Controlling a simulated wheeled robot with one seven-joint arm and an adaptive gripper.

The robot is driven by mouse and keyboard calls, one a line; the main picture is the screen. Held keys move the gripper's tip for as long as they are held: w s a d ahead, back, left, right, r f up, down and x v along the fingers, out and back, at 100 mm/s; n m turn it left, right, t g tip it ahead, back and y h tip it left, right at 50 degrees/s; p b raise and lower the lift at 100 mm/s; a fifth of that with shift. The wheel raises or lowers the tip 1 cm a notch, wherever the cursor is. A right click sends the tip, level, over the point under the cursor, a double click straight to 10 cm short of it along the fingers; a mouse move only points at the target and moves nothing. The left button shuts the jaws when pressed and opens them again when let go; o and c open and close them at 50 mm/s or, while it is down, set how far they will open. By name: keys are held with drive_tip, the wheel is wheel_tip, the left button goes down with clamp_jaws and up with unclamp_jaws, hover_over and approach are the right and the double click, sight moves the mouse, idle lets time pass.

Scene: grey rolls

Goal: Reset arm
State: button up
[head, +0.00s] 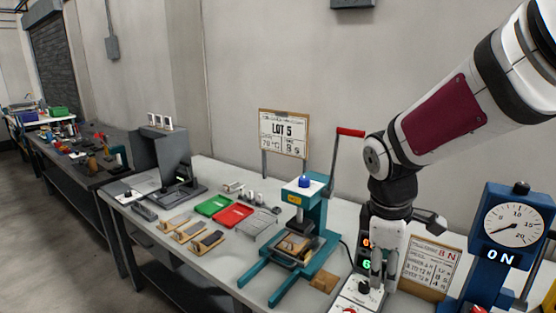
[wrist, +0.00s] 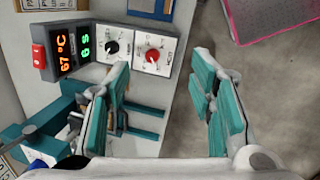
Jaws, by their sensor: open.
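My arm comes down from the upper right in the head view, with its wrist above the control box at the table's right part. In the wrist view my gripper (wrist: 162,72) is open, its teal-padded fingers wide apart with nothing between them. The control box (wrist: 128,48) lies beyond the fingers, with a display reading 67 °C and 6 s and two knobs. In the head view my gripper's fingers are hard to make out against the box.
A teal press (head: 308,210) with a lever stands left of my arm. A blue dial gauge (head: 512,230) stands to the right. Green (head: 213,206) and red (head: 234,216) trays lie on the table (head: 180,255). A LOT 5 sign (head: 283,133) stands behind.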

drive_tip(key=s+r+m+t+y, duration=0.1)
drive_tip(key=s+r+m, duration=0.3)
drive_tip(key=s+m, duration=0.2)
drive_tip(key=s+a+r+m+t+y, duration=0.1)
drive_tip(key=s+r+m, duration=0.3)
drive_tip(key=s, duration=0.7)
drive_tip(key=m+t, duration=0.1)
drive_tip(key=m, duration=0.1)
drive_tip(key=shift+s+a+r+m+t, duration=0.15)
drive_tip(key=shift+s+m+t, duration=0.15)
